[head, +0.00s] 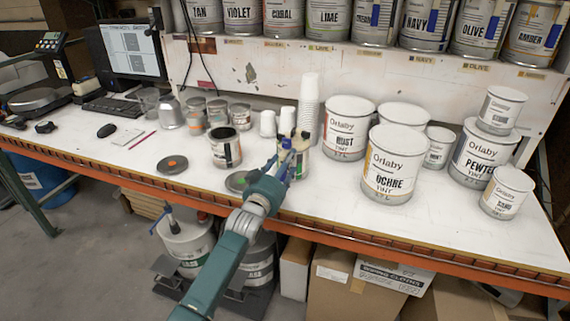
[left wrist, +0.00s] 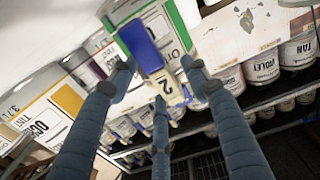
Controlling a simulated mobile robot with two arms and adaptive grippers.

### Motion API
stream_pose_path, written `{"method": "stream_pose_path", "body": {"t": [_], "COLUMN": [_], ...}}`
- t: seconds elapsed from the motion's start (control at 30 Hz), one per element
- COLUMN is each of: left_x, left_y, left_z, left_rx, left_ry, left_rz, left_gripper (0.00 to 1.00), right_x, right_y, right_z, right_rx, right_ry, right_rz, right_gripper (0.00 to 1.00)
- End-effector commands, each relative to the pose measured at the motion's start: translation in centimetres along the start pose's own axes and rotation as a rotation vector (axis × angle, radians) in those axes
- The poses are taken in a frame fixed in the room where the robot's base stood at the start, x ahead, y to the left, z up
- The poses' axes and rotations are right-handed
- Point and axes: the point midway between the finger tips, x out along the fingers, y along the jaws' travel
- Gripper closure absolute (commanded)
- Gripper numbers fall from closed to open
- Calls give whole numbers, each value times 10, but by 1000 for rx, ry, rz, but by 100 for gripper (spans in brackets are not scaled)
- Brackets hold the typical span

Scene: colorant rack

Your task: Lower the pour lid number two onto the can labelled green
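My left gripper (head: 288,154) is in front of the can labelled green (head: 302,168), covering much of it in the head view. In the left wrist view, its fingers (left wrist: 160,84) close around a pour lid (left wrist: 143,47) with a blue part and a pale tag marked 2. The green-edged can (left wrist: 187,14) shows right behind the lid. Whether the lid touches the can's rim is hidden. My right gripper is in neither view.
A paper cup stack (head: 310,100) stands just behind the gripper; the RUST can (head: 346,140) and OCHRE can (head: 390,172) stand to its right. An open can (head: 226,150) stands left. Flat lids with orange (head: 171,167) and green (head: 236,184) dots lie near the front edge.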

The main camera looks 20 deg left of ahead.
Motion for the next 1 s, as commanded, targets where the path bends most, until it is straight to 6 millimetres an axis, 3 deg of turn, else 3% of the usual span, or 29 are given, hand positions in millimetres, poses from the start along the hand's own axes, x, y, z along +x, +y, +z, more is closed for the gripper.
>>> {"method": "stream_pose_path", "body": {"t": [0.37, 0.8, 1.0], "left_x": [-8, -93, -116], "left_y": [0, 0, 0], "left_z": [2, 2, 1], "left_rx": [0, 0, 0], "left_ry": [-3, -2, -1], "left_rz": [0, 0, 0], "left_gripper": [51, 51, 51], "right_x": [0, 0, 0], "right_y": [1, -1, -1], "right_z": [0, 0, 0], "right_rx": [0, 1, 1], "right_ry": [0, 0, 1], "right_rz": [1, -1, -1], "right_gripper": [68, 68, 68]}}
